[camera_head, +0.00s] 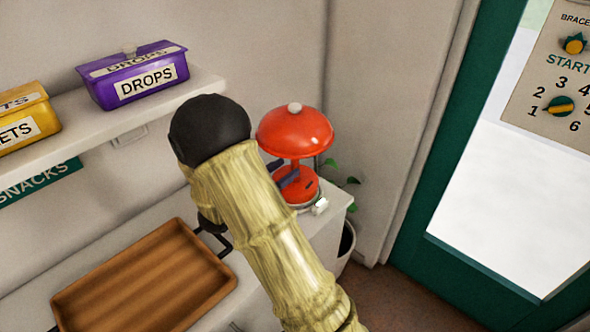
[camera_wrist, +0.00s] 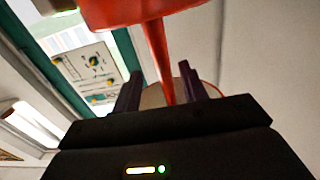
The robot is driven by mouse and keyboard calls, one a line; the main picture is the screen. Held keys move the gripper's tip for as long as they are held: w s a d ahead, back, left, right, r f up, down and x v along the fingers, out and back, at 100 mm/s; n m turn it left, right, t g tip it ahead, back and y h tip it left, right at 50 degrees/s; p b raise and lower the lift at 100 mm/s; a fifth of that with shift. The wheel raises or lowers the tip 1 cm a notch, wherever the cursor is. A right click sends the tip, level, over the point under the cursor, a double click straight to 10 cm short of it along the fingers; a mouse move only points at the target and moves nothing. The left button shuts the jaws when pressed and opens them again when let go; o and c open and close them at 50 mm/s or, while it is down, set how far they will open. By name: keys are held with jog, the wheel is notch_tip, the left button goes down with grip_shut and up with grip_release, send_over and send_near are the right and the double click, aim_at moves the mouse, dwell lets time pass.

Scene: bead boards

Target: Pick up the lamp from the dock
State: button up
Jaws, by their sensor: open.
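The lamp (camera_head: 295,132) is red with a domed shade, a pale knob on top, a thin stem and a round base. It stands upright at the right end of a white counter. A pale ring with a small white piece (camera_head: 319,206) shows under its base, perhaps the dock. My gripper (camera_head: 283,174) is at stem height, partly hidden behind my arm. In the wrist view my gripper (camera_wrist: 160,72) is open, its two dark purple fingers on either side of the red stem (camera_wrist: 158,58), with gaps showing. The shade hangs above the fingers.
A brown wooden tray (camera_head: 145,280) lies on the counter at left. A purple DROPS box (camera_head: 133,76) and a yellow box (camera_head: 25,118) sit on the shelf above. A potted plant (camera_head: 346,245) stands beyond the counter's end. A green-framed door (camera_head: 420,180) and dial panel (camera_head: 552,85) are at right.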

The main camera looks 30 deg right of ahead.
aim_at(292, 163)
jog(key=x, duration=0.4)
jog(key=shift+w+d+r+p, duration=0.15)
jog(key=shift+w+d+p, duration=0.1)
jog(key=shift+d+p, duration=0.1)
jog(key=shift+c, duration=0.2)
grip_shut()
